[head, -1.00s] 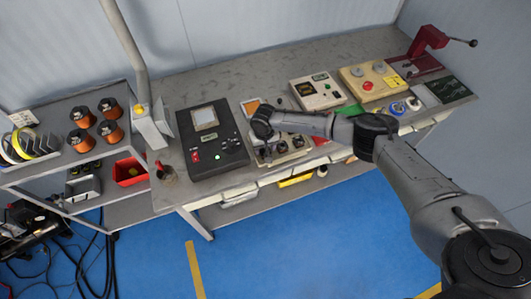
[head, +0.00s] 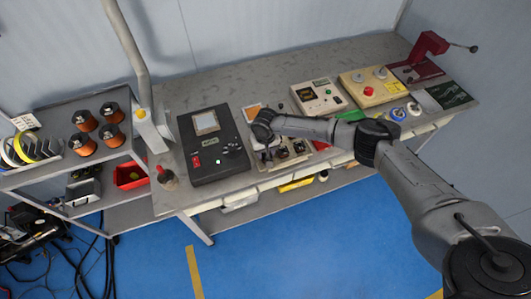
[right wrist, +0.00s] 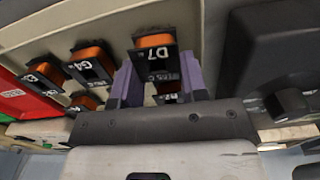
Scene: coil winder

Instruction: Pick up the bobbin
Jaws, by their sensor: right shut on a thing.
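In the right wrist view a bobbin with orange winding and a black end marked D7 (right wrist: 155,62) sits between the two purple-grey fingers of my right gripper (right wrist: 160,84). The gripper is shut on it. Another bobbin shows partly behind and below it. I cannot tell whether the held bobbin is clear of the tray. More bobbins, one marked G4 (right wrist: 92,64), stand to the left. In the head view my right gripper (head: 266,152) points down at the bobbin tray on the bench, mostly hidden by my wrist. My left gripper is not in view.
A black machine (head: 213,145) stands close to the left of my right gripper. A white control box (head: 318,97) and a yellow one (head: 370,86) stand to the right. A shelf with copper spools (head: 83,143) is at the left. The back of the bench (head: 240,85) is clear.

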